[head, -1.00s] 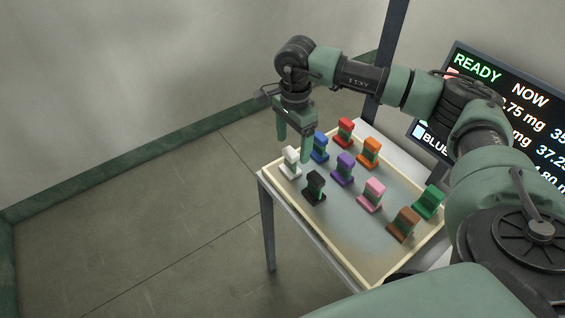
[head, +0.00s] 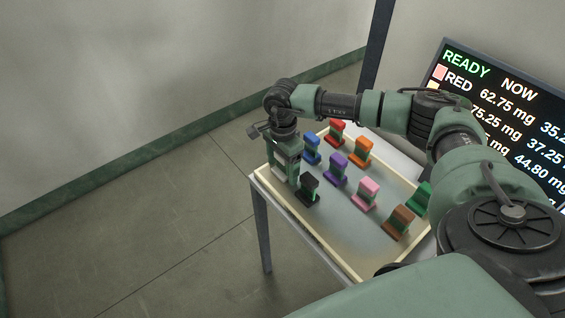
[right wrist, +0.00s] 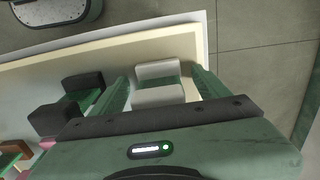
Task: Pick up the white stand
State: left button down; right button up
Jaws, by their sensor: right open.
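The white stand (right wrist: 158,70) has a green middle and shows between the two fingers of my right gripper (right wrist: 160,78) in the right wrist view. The fingers are open, one on each side of it, with small gaps showing. In the head view my right gripper (head: 284,170) points down over the tray's far left corner. It hides most of the white stand (head: 279,171) there. My left gripper is not in view.
The shallow tray (head: 325,243) on a table holds several other coloured stands. The black stand (head: 307,190) is close to the right gripper, as is the blue stand (head: 311,149). A display screen (head: 500,110) stands at the right.

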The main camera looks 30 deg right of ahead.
jog(key=c, duration=1.5)
jog(key=shift+r, duration=0.1)
